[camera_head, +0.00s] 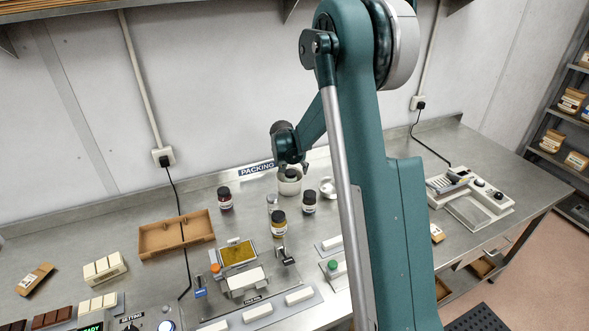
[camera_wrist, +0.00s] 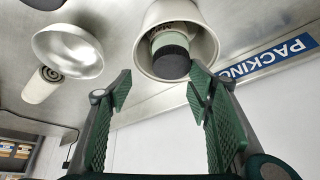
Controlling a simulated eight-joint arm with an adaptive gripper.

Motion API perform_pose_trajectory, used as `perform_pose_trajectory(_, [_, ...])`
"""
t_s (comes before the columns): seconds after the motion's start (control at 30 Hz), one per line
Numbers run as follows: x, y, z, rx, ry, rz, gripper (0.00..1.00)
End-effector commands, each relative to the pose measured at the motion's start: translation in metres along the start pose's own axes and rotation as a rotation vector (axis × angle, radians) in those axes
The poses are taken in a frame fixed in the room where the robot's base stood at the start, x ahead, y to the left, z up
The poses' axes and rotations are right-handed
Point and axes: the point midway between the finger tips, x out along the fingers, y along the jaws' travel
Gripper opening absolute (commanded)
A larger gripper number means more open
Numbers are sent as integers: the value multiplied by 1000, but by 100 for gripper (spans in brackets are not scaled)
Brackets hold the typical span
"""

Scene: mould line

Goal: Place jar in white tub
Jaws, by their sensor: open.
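The white tub (camera_head: 289,187) stands on the steel bench near the PACKING label. In the wrist view its open mouth (camera_wrist: 146,62) faces my camera. A jar with a black lid (camera_wrist: 171,62) and a pale, greenish body is inside the tub, partly hidden by the wall. My gripper (camera_wrist: 160,85) is open, its green-padded fingers apart and below the tub's mouth in the picture, with nothing between them. The lid is near the right finger; I cannot tell if they touch. In the head view my gripper (camera_head: 290,166) is right above the tub.
Dark-lidded jars (camera_head: 225,199), (camera_head: 309,203) and (camera_head: 279,224) stand near the tub, beside a clear glass (camera_head: 272,203). A white dish (camera_wrist: 68,50) lies close by. A brown tray (camera_head: 176,236) is at left, a scale-like device (camera_head: 470,200) at right.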

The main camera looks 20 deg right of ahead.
Motion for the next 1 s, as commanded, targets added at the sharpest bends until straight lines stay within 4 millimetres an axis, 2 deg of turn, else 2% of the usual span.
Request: perform_pose_trajectory(1.0, [-107, 0, 0, 0, 0, 0, 50])
